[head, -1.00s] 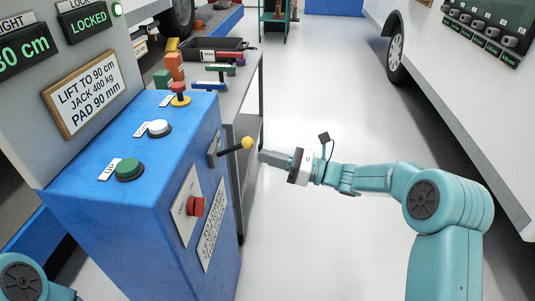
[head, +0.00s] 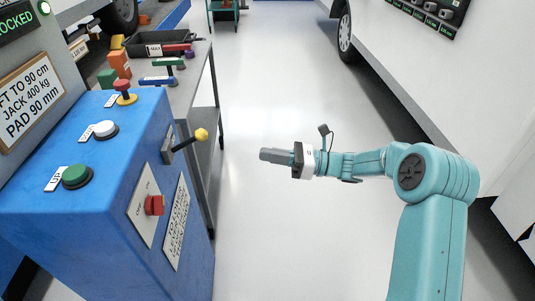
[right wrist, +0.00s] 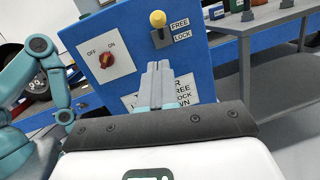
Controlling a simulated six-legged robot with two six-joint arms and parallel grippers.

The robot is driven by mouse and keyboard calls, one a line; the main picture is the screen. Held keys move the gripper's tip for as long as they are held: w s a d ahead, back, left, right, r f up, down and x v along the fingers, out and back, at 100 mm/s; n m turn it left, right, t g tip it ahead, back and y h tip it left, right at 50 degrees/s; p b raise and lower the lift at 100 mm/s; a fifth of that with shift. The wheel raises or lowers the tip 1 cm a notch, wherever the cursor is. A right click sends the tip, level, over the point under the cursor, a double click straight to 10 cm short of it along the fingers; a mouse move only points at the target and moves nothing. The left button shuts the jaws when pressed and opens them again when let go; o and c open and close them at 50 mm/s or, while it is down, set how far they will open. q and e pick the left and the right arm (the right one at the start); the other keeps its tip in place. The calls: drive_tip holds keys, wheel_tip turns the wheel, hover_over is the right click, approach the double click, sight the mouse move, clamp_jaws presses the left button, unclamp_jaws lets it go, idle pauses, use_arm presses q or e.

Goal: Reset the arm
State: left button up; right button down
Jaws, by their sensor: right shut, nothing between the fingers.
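My right gripper (head: 268,155) is shut and empty, held in the air to the right of the blue control cabinet (head: 90,200). A gap separates it from the yellow-knobbed lever (head: 201,134) on the cabinet's side. In the right wrist view its closed fingers (right wrist: 158,68) point toward the cabinet, below the lever knob (right wrist: 158,19), which has a FREE / LOCK plate beside it. In that view a teal arm (right wrist: 35,85) of mine shows at the left, but I cannot make out a left gripper. The left gripper is not in the head view.
The cabinet carries a green button (head: 76,175), a white button (head: 105,130) and a red rotary switch (head: 154,205). Behind it a grey bench (head: 195,70) holds a black tray (head: 155,45) and tools. A white vehicle (head: 400,60) stands at the right. The floor between is clear.

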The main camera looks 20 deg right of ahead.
drive_tip(key=s+a+f+n+g+h, duration=0.25)
drive_tip(key=s+a+f, duration=0.2)
drive_tip(key=f, duration=0.45)
drive_tip(key=s+a+f+n+g+h, duration=0.2)
drive_tip(key=s+a+f+g, duration=0.25)
drive_tip(key=f, duration=0.55)
drive_tip(key=s+a+f+n+g+h, duration=0.2)
drive_tip(key=s+f+n+g+h, duration=0.2)
drive_tip(key=s+f+n+h, duration=0.85)
drive_tip(key=s+a+r+n+t+y+p, duration=0.1)
drive_tip(key=s+r+n+y+p, duration=0.3)
drive_tip(key=r+p, duration=0.6)
drive_tip(key=s+a+n+p, duration=0.1)
drive_tip(key=s+n+p, duration=0.1)
drive_tip(key=p, duration=0.1)
drive_tip(key=shift+r+n+t, duration=0.3)
drive_tip(key=shift+r+n, duration=0.05)
drive_tip(key=shift+n, duration=0.05)
